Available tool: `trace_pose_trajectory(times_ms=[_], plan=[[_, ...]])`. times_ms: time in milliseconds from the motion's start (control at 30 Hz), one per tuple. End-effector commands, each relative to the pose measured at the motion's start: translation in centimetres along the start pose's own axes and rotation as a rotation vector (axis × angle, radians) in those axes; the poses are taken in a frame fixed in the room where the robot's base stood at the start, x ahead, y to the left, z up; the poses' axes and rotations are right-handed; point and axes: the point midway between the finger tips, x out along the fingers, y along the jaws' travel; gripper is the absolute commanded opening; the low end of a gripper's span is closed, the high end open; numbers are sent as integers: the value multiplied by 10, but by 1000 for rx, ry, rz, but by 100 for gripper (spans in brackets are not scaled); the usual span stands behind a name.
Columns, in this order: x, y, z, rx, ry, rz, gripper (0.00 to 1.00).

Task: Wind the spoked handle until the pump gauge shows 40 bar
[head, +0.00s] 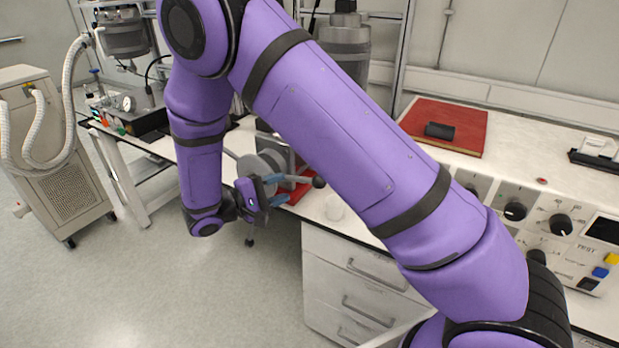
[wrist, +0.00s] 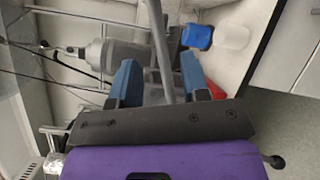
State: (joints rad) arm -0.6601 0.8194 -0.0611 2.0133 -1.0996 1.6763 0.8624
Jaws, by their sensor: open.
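The spoked handle (head: 255,170) is grey and stands at the left end of the white bench in the head view, partly hidden by my arm and gripper. One spoke ends in a black knob (head: 318,182). My gripper (head: 284,189) is open at the handle, with its blue fingers pointing right. In the wrist view, a grey spoke (wrist: 160,45) runs between the open fingers (wrist: 158,62); I cannot tell whether they touch it. A round dial (head: 128,103) shows on the left bench, too small to read. I cannot make out the pump gauge.
A red mat (head: 448,125) with a black cylinder and a control panel (head: 545,220) are to the right. Open floor lies in front of the drawers.

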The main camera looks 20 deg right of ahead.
Motion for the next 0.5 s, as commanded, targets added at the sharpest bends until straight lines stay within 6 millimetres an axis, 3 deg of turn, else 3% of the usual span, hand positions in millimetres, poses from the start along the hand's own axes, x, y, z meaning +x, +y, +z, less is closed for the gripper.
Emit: trace_pose_trajectory(times_ms=[300, 500], plan=[[57, 0, 1, 0, -4, -4, 42], [79, 0, 0, -1, -2, -3, 42]])
